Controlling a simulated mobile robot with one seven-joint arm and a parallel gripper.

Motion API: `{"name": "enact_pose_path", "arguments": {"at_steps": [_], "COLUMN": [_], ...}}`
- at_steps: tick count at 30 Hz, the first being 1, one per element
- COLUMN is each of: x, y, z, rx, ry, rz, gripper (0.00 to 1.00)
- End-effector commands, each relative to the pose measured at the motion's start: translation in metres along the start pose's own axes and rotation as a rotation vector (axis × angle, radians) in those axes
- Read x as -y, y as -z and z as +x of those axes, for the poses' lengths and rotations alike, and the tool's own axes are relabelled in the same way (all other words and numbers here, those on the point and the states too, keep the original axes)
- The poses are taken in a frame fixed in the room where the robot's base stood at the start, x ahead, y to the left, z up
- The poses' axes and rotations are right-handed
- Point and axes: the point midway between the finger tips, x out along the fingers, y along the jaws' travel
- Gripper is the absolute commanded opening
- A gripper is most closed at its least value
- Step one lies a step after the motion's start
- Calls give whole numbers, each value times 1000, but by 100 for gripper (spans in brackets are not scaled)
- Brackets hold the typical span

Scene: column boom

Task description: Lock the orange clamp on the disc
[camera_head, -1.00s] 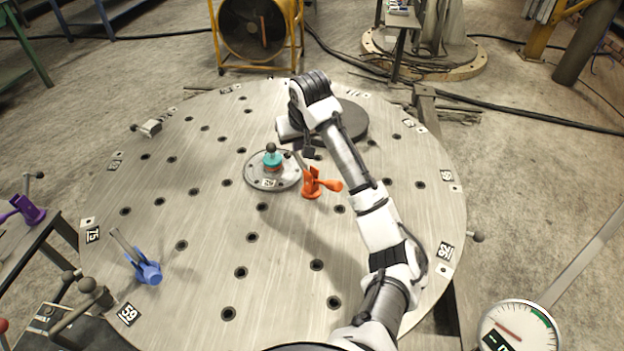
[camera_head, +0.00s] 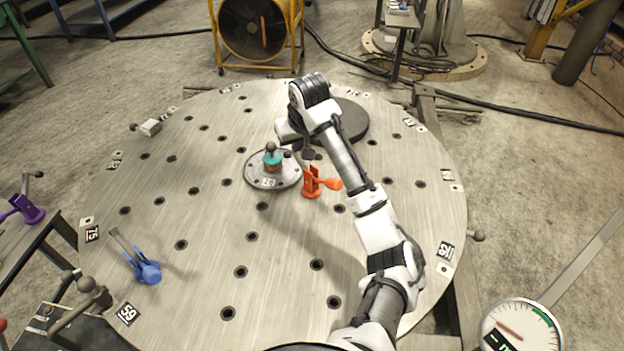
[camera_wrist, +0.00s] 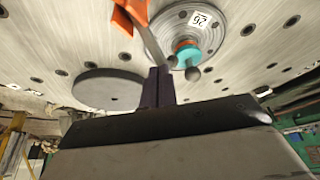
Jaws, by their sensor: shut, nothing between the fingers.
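The orange clamp (camera_head: 312,183) stands on the round table at the right edge of the grey disc (camera_head: 254,172). In the wrist view the clamp (camera_wrist: 128,12) is cut off at the top, and its grey lever (camera_wrist: 152,45) runs down close to my fingers. The disc (camera_wrist: 220,38) carries a teal hub (camera_head: 272,158) with a dark ball on top. My gripper (camera_head: 308,155) is shut and empty, just above and behind the clamp. Its dark fingertips (camera_wrist: 159,72) are beside the lever; I cannot tell whether they touch it.
A dark round plate (camera_head: 350,120) lies behind my wrist. A blue clamp (camera_head: 148,270) stands at the table's front left, and a purple one (camera_head: 28,210) is off the table. A dial gauge (camera_head: 520,330) is at lower right. The left-centre tabletop is clear.

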Motion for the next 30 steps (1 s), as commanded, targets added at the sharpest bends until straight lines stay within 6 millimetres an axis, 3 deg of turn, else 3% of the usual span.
{"name": "enact_pose_path", "arguments": {"at_steps": [30], "x": [3], "y": [-8], "z": [32], "rx": [5], "ry": [2], "rz": [0], "gripper": [0]}}
